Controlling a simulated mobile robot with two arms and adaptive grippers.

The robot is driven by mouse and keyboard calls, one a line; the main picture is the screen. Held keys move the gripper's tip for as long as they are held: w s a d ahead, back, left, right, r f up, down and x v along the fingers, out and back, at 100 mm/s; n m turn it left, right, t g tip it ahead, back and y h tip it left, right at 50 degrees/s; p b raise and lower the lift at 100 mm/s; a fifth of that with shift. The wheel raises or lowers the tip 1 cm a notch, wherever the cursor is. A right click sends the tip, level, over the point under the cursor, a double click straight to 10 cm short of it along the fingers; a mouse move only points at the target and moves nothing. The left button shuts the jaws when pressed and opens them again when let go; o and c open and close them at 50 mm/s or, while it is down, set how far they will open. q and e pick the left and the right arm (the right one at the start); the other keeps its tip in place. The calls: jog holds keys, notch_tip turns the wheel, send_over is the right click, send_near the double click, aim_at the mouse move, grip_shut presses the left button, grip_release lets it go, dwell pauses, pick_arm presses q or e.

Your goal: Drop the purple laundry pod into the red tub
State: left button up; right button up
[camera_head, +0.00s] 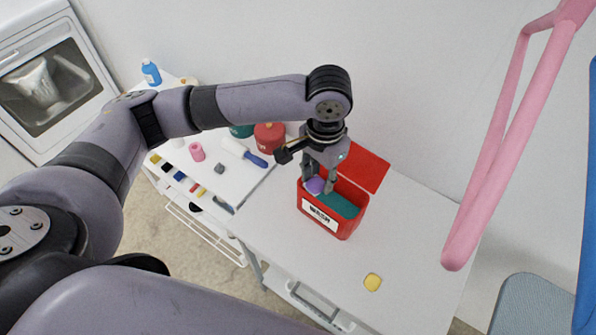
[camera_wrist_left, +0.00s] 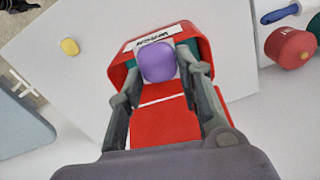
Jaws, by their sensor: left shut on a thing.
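The purple laundry pod (camera_wrist_left: 158,61) is between the fingertips of my left gripper (camera_wrist_left: 157,70), which is shut on it. In the head view the pod (camera_head: 315,185) shows at the left part of the red tub's opening, beside the fingers. The red tub (camera_head: 346,228) stands on the white table with its red lid (camera_head: 365,166) open toward the wall and a white label on its front. Its inside looks teal. In the left wrist view the tub (camera_wrist_left: 128,80) lies behind the pod. I cannot tell whether the pod is below the rim. My right gripper is not in view.
A yellow item (camera_head: 372,282) lies on the table to the right of the tub. A red container (camera_head: 269,137) and a blue-handled tool (camera_head: 245,153) are to its left. A pink bar (camera_head: 510,140) hangs at the right. The table around the yellow item is clear.

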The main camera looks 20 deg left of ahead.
pick_arm(q)
jog(key=shift+w+d+f+m+b, duration=0.55)
jog(key=shift+w+f, duration=0.2)
jog(key=shift+f, duration=0.45)
jog(key=shift+w+d+f+m+b, duration=0.6)
jog(key=shift+w+f, duration=0.1)
jog(key=shift+f, duration=0.5)
jog(key=shift+w+d+f+m+b, duration=0.55)
jog(key=shift+w+f, duration=0.2)
jog(key=shift+f, duration=0.45)
jog(key=o, duration=1)
jog(key=shift+w, duration=0.1)
jog(key=shift+c, duration=0.2)
jog(key=shift+a, duration=0.1)
